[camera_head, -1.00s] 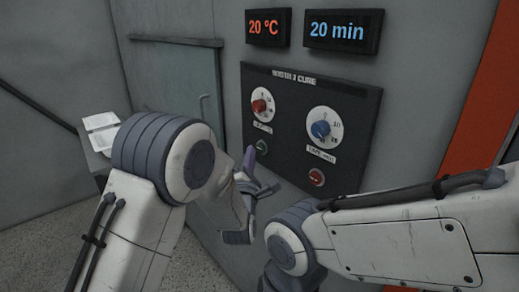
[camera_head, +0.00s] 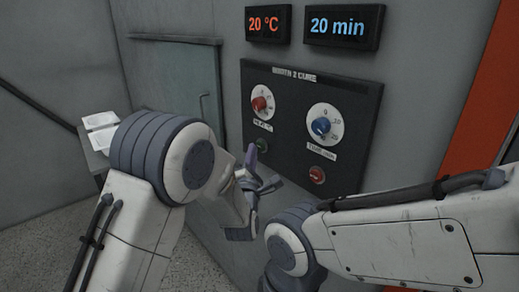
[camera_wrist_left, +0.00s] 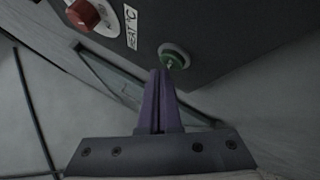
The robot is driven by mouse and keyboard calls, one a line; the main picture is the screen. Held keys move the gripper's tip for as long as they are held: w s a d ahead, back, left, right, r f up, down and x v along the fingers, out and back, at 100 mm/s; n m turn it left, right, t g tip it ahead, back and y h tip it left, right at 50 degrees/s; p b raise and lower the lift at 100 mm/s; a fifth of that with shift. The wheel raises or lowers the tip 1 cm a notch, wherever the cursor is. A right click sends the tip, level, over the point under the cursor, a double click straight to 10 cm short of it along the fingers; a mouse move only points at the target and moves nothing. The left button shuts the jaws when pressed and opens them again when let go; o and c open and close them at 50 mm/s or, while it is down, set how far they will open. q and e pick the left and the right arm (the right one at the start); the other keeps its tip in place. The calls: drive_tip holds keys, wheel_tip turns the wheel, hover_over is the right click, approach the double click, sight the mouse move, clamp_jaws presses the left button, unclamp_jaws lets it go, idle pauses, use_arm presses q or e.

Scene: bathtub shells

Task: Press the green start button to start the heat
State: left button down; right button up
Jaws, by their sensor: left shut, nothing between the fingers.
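The green start button (camera_head: 262,145) sits at the lower left of the dark control panel (camera_head: 345,95). In the left wrist view the green button (camera_wrist_left: 173,58) is a round button in a pale ring, just beyond the fingertips. My left gripper (camera_head: 251,154) is shut and empty, its purple fingers pointing at the panel just beside and below the button. In the left wrist view the closed fingertips (camera_wrist_left: 160,76) end just short of the button in the picture; I cannot tell whether they touch it. My right arm shows at lower right; its gripper is not visible.
A red dial (camera_head: 261,104) is above the green button, and a blue dial (camera_head: 321,126) is right of it. A red button (camera_head: 317,175) is at lower right. Displays read 20 °C (camera_head: 268,24) and 20 min (camera_head: 342,27). A closed cabinet door (camera_head: 175,80) is at left.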

use_arm(q)
drive_tip(key=shift+d, duration=0.1)
drive_tip(key=shift+w+d+b, duration=0.3)
drive_tip(key=shift+d, duration=0.05)
idle(0.7)
drive_tip(key=shift+a, duration=0.1)
drive_tip(key=shift+s+a+b, duration=0.5)
drive_tip(key=shift+a+b, duration=0.1)
drive_tip(key=shift+a, duration=0.1)
drive_tip(key=shift+s+a+b, duration=0.65)
drive_tip(key=shift+s+a, duration=0.1)
drive_tip(key=shift+a, duration=0.25)
drive_tip(key=shift+s+a+b, duration=0.6)
drive_tip(key=shift+s+a, duration=0.1)
drive_tip(key=shift+a, duration=0.25)
